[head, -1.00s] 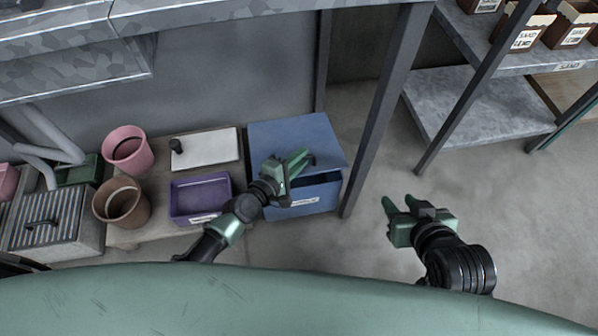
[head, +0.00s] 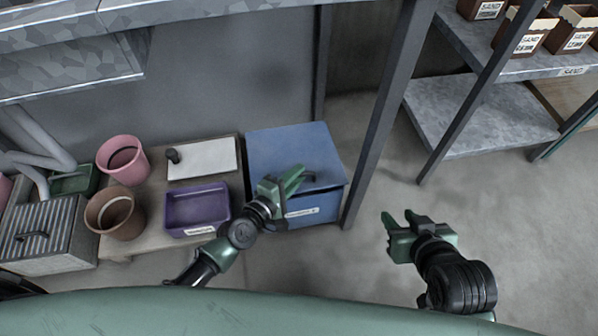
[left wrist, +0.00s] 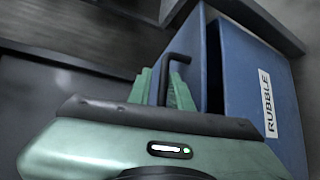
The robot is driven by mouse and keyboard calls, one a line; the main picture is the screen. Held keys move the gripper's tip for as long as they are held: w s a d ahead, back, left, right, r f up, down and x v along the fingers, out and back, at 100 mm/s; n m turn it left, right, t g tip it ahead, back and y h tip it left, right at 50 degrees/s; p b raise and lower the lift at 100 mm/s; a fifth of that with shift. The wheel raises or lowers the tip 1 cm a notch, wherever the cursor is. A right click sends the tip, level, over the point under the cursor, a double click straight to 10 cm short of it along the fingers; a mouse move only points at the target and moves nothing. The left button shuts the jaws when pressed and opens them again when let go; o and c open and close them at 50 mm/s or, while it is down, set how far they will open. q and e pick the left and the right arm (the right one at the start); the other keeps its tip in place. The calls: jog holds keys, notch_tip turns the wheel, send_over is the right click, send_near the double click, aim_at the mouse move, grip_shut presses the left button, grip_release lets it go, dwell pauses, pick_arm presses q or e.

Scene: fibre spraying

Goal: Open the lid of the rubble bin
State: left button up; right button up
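The blue rubble bin (head: 325,208) stands on the floor beside a dark post. Its blue lid (head: 290,148) is almost down. In the left wrist view a narrow dark gap shows between the lid (left wrist: 193,62) and the bin body (left wrist: 262,60) with its RUBBLE label. My left gripper (head: 290,178) is at the lid's black handle (head: 312,177). In the wrist view the handle (left wrist: 182,58) runs down between my two green fingers, which stand apart; firm contact is not visible. My right gripper (head: 400,216) is open and empty above the bare floor.
A purple tray (head: 197,187), a white-lidded box (head: 202,172), a pink bucket (head: 122,170) and a brown bucket (head: 103,222) stand left of the bin. A dark post (head: 388,105) rises close at its right. Floor to the right is clear.

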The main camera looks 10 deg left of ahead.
pick_arm(q)
jog(key=v, duration=0.7)
jog(key=shift+s+p, duration=0.3)
jog(key=shift+p, duration=0.1)
jog(key=shift+a, duration=0.1)
dwell(0.6)
